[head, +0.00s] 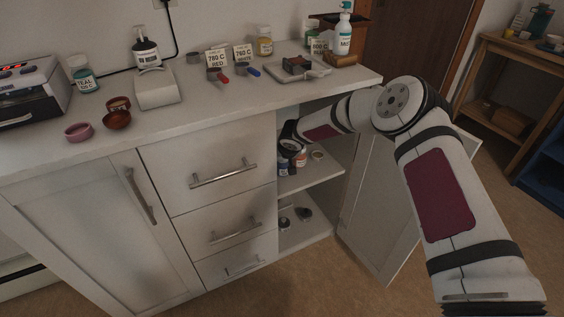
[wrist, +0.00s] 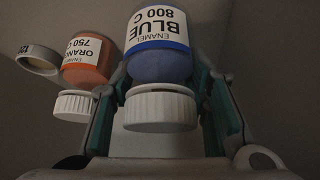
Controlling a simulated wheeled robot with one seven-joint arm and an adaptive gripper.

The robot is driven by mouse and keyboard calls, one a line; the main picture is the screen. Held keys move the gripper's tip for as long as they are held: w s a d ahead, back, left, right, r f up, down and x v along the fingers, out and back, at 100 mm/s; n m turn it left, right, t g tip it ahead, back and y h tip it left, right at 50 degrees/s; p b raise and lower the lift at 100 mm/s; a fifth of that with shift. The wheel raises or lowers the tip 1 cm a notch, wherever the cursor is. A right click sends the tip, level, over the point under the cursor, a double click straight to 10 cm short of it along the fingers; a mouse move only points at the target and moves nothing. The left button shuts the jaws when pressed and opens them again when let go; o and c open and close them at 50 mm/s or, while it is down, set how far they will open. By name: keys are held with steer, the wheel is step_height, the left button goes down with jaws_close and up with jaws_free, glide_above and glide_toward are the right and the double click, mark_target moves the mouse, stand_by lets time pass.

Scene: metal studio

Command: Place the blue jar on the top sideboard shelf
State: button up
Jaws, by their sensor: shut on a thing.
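The blue jar (wrist: 160,55) has a white cap and a label reading BLUE 800 C. In the wrist view it appears upside down, between the two fingers of my gripper (wrist: 162,88), which are shut on it. In the head view the blue jar (head: 283,167) is inside the open sideboard, at the top shelf (head: 325,172), partly hidden by my gripper (head: 288,148). I cannot tell whether its base touches the shelf. An orange jar (wrist: 87,60) with a white cap stands close beside it, also on that shelf in the head view (head: 301,158).
A small round container (head: 318,155) sits right of the orange jar. Small dark items (head: 304,213) lie on the lower shelf. The open door (head: 378,215) hangs at the right of the opening. The worktop (head: 210,105) above holds bottles, bowls and cards.

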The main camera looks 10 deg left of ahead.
mark_target(285, 166)
steer(key=shift+f, duration=0.65)
steer(key=shift+f, duration=0.15)
steer(key=o, duration=1.2)
steer(key=shift+o, duration=0.2)
steer(key=shift+s+d+r, duration=0.1)
steer(key=shift+r, duration=0.35)
steer(key=p+v, duration=0.1)
steer(key=v, duration=0.5)
steer(key=shift+s+d+r, duration=0.1)
steer(key=shift+s+r, duration=0.2)
